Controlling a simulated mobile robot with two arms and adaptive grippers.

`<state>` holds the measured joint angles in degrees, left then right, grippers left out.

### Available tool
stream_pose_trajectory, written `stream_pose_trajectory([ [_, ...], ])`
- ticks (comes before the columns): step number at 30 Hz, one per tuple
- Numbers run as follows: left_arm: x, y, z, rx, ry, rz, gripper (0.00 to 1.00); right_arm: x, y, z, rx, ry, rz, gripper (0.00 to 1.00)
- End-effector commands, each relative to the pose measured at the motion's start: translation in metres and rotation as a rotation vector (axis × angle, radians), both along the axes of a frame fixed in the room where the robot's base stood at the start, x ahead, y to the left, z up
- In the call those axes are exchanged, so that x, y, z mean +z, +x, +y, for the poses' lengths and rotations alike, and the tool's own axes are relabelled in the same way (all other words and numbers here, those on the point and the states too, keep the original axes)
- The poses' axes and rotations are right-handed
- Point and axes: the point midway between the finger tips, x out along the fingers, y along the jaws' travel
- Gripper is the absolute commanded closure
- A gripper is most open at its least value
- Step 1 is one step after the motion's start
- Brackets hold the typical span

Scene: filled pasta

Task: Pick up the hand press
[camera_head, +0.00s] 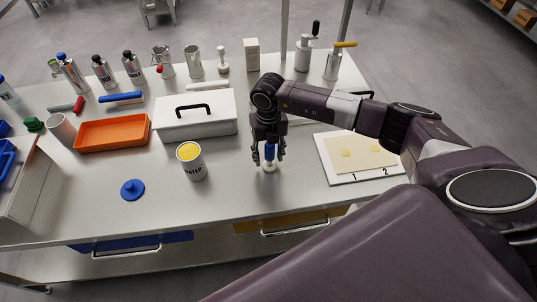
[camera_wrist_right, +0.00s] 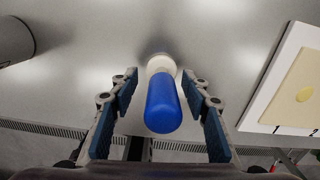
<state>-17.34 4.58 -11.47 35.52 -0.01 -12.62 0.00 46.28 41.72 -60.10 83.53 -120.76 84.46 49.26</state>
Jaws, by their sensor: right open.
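The hand press has a blue handle and a pale round base; it stands upright on the table, and its handle (camera_wrist_right: 162,104) and base (camera_wrist_right: 160,64) show in the right wrist view. In the head view its blue handle (camera_head: 269,152) shows between the fingers of my right gripper (camera_head: 268,158). My right gripper points down over it and is open. In the right wrist view its two blue-padded fingers (camera_wrist_right: 165,112) stand on either side of the handle with gaps on both sides. My left gripper is not in view.
A white board (camera_head: 337,174) with a dough sheet, two yellow filling dots and the numbers 1 and 2 lies to the right. Behind are a white lidded box (camera_head: 220,122) and an orange tray (camera_head: 100,147).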

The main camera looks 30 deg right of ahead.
Motion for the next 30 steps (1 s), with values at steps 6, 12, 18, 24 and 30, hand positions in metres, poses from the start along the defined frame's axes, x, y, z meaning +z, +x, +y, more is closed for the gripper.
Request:
stream_pose_trajectory([
  [6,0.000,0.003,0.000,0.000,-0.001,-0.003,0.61,0.000,0.000,0.000,0.000,0.000,0.000,0.67],
  [12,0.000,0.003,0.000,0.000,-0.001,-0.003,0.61,0.000,0.000,0.000,0.000,0.000,0.000,0.89],
  [18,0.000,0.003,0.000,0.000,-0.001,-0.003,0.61,0.001,0.000,0.000,0.000,0.001,0.000,1.00],
  [24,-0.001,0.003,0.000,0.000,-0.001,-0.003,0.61,0.002,0.000,0.000,0.000,0.001,-0.001,1.00],
  [30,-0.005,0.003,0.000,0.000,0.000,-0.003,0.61,0.016,0.002,0.000,0.001,0.002,-0.004,1.00],
])
